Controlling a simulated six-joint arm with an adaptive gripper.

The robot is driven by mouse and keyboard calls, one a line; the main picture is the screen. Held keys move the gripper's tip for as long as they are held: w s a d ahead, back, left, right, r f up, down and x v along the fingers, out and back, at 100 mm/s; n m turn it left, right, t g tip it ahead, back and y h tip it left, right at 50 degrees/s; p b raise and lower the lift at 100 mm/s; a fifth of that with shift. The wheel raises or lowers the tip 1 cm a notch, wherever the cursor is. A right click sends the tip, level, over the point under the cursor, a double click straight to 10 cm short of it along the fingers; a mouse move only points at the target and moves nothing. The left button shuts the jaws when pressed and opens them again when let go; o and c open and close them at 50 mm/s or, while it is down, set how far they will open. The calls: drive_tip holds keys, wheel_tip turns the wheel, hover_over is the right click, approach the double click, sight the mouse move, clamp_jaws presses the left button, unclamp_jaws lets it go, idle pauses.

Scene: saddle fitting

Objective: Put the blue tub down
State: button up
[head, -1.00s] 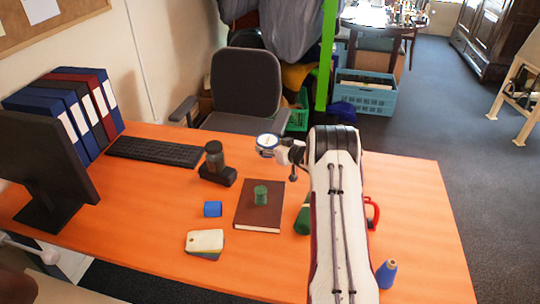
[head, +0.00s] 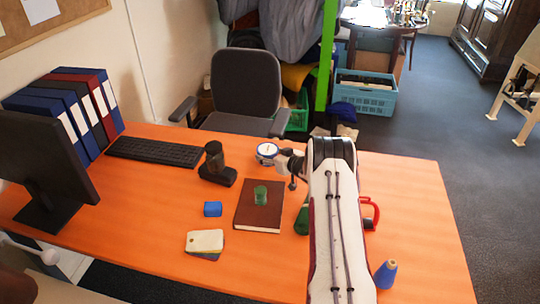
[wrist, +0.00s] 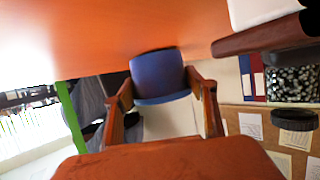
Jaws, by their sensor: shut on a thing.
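The blue tub (head: 266,150) is near the far side of the orange table, with a pale round top and a blue rim in the head view. My gripper (head: 279,157) is shut on it from its right side. In the wrist view the tub (wrist: 157,75) sits between the two brown fingers of my gripper (wrist: 163,92), against the orange table surface. The tub looks upright and low over the table; I cannot tell whether its base touches. Part of its side is hidden by the gripper.
A brown book (head: 258,215) carries a green cylinder (head: 261,195).

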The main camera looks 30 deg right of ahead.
idle(0.4)
drive_tip(key=o, duration=1.3)
drive_tip(key=shift+f, duration=0.1)
drive_tip(key=shift+r, duration=0.2)
drive_tip(key=shift+v, duration=2.45)
drive_tip(key=shift+r, duration=3.5)
